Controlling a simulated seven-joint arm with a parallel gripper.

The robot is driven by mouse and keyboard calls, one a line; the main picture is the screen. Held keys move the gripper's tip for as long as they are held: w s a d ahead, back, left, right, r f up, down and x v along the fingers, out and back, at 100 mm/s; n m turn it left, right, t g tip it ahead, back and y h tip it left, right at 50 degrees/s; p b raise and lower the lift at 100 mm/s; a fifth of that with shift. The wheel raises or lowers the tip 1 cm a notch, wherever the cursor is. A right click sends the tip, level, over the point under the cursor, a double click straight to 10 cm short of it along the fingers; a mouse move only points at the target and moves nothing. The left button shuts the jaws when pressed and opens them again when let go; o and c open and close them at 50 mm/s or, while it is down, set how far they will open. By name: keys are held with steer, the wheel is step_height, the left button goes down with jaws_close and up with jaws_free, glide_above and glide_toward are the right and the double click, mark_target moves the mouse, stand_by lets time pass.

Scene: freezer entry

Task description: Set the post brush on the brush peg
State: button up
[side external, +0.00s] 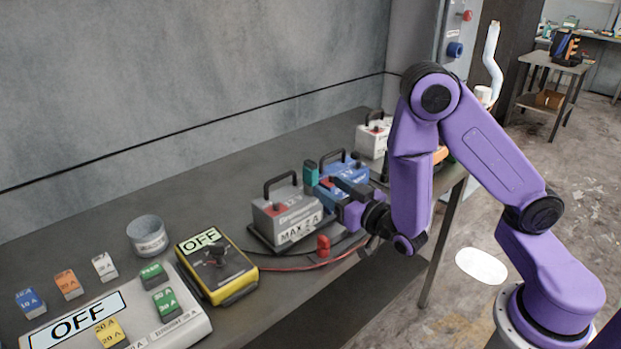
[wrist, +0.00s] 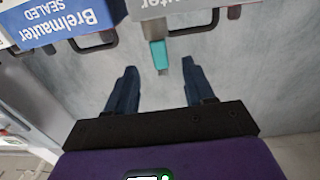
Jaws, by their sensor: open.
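A small teal block (side external: 311,173), which seems to be the post brush, stands upright by the grey battery marked MAX 2 A (side external: 285,215). In the wrist view the teal piece (wrist: 159,55) shows beyond and between my fingertips, apart from both. My gripper (side external: 333,188) is open and empty, level with the battery tops, between the grey battery and the blue battery (side external: 343,172). Its spread fingers show clearly in the wrist view (wrist: 158,68). I cannot make out the brush peg for certain.
A white battery (side external: 373,138) stands farther back. Red and black leads (side external: 305,265) run to a yellow OFF box (side external: 215,265). A grey tin (side external: 148,236) and coloured fuse blocks lie left, near a large OFF panel (side external: 75,322). The battery handles stand up close to my gripper.

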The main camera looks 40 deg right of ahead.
mark_target(316, 180)
steer(key=shift+w+d+f, duration=0.1)
steer(key=shift+w+f, duration=0.05)
steer(key=shift+w, duration=1.85)
steer(key=shift+w+d+f, duration=0.1)
steer(key=shift+w, duration=1.85)
jaws_close()
